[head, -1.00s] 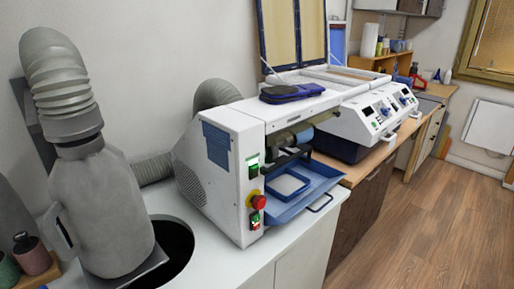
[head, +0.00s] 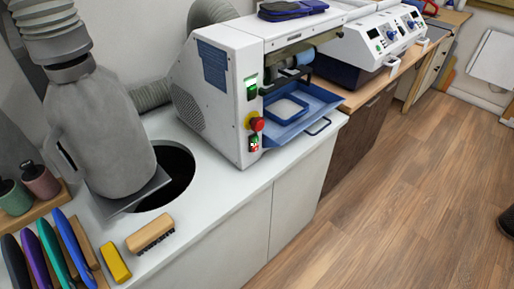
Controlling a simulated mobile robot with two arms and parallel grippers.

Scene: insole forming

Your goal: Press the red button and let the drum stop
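The red button (head: 257,124) is a round mushroom knob on a yellow base. It sits on the front end panel of the white machine (head: 214,92). A green switch (head: 251,88) is above it and a small red and green switch (head: 254,143) is below it. The drum (head: 305,56) shows partly as a grey-blue roller in the machine's opening, above the blue tray (head: 299,108). I cannot tell whether it turns. Neither gripper is clearly visible; a dark piece at the right edge is too cut off to identify.
A wooden brush (head: 150,234), a yellow block (head: 115,262) and several coloured insoles lie at the front left. A second white machine (head: 378,38) stands behind. Wooden floor is clear at right.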

